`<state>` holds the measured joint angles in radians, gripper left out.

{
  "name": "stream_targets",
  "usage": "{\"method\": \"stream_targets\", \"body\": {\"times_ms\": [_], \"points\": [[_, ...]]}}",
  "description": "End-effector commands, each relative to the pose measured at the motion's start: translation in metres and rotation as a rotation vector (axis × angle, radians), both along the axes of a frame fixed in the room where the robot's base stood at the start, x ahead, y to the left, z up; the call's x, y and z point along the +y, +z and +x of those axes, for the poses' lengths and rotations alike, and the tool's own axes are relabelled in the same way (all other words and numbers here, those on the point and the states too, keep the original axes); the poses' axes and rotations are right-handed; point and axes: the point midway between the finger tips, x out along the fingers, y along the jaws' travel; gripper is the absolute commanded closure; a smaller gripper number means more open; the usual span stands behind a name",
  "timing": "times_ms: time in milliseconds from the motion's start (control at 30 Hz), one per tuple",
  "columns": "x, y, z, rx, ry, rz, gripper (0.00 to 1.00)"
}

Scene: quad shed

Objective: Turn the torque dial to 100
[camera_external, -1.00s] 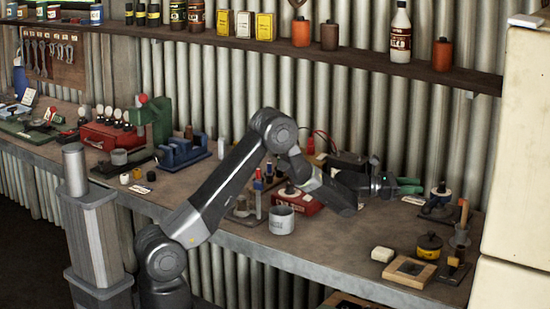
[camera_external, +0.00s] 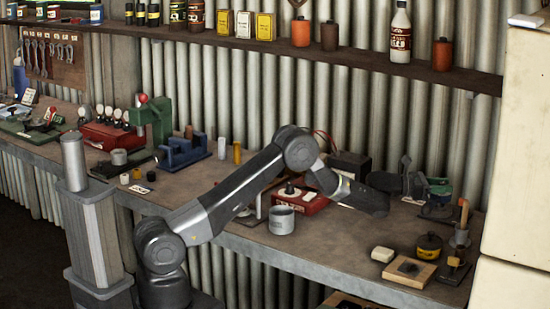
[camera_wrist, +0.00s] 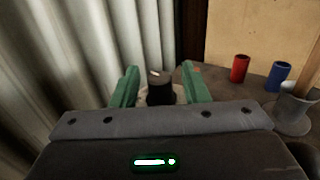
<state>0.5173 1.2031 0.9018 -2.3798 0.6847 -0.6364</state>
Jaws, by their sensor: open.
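The torque dial is a dark round knob (camera_wrist: 160,90) with a short white mark on its top, on a pale round plate. In the wrist view it sits between the green fingers of my gripper (camera_wrist: 160,84). The fingers are open, one on each side; I cannot tell whether either touches the knob. In the external view my gripper (camera_external: 438,189) is at the right part of the bench, over the dial's dark base (camera_external: 438,212). The gripper hides the knob there. The scale and the number at the mark are not readable.
A red cup (camera_wrist: 240,68) and a blue cup (camera_wrist: 278,76) stand to the right in the wrist view, near a grey holder (camera_wrist: 292,115) with a wooden handle. A yellow-and-black tin (camera_external: 428,246) and a wooden frame (camera_external: 422,275) lie in front. The corrugated wall is close behind.

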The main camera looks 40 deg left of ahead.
Motion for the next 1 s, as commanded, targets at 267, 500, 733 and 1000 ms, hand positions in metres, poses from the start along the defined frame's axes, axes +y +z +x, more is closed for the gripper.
{"method": "stream_targets", "body": {"times_ms": [267, 500, 733, 1000], "points": [[0.0001, 0.0001, -0.0002, 0.000, 0.000, 0.000, 1.00], [0.0005, 0.0015, 0.0010, -0.006, -0.031, -0.003, 1.00], [0.0006, 0.0024, 0.0009, -0.006, -0.113, -0.003, 1.00], [0.0004, 0.0018, -0.0001, -0.002, -0.134, -0.002, 1.00]]}}
